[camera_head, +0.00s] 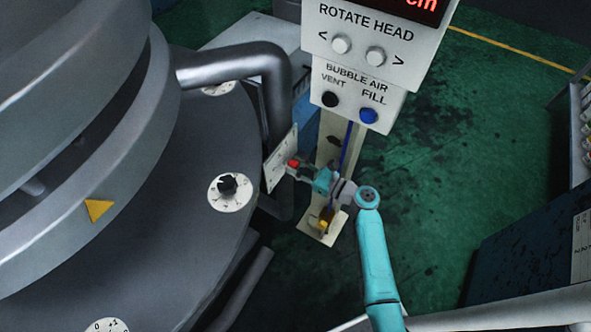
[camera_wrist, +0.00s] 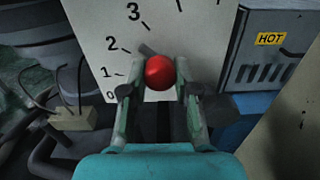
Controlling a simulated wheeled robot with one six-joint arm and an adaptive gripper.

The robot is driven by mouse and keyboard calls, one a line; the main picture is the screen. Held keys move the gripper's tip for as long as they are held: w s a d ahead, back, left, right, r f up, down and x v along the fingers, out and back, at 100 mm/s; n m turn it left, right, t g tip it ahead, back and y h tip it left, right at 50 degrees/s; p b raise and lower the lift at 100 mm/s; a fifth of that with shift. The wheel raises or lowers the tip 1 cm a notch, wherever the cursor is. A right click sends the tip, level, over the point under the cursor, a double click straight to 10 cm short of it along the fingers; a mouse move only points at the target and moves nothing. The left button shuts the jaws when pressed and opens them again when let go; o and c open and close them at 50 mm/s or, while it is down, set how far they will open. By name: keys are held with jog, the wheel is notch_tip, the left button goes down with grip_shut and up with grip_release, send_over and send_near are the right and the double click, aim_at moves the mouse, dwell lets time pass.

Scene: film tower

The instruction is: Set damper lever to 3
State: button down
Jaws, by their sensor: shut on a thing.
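The damper lever's red ball knob (camera_wrist: 160,72) is between the fingertips of my gripper (camera_wrist: 163,78), which is shut on it. A short grey piece of the lever (camera_wrist: 147,50) shows at the knob's upper left, toward the marks between 2 and 3. The exact setting cannot be told. The white scale plate (camera_wrist: 105,30) behind carries 0, 1, 2 and 3 up its left side, with further marks to the right. In the head view the red knob (camera_head: 293,163) sits in front of the tilted plate (camera_head: 278,168), with my gripper (camera_head: 300,169) at it.
A grey pipe (camera_head: 235,62) bends down beside the plate. A control post with a rotate-head and bubble-air panel (camera_head: 362,92) stands just behind the gripper. A large grey round machine (camera_head: 150,215) fills the left. In the wrist view a HOT-labelled box (camera_wrist: 270,62) is right of the plate.

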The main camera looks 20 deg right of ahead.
jog(key=shift+w+d+r+m, duration=0.25)
jog(key=shift+d+r+m, duration=0.15)
jog(key=shift+m, duration=0.4)
jog(key=c, duration=0.9)
grip_release()
jog(key=shift+o, duration=0.2)
jog(key=v, duration=1.2)
jog(key=shift+a, duration=0.1)
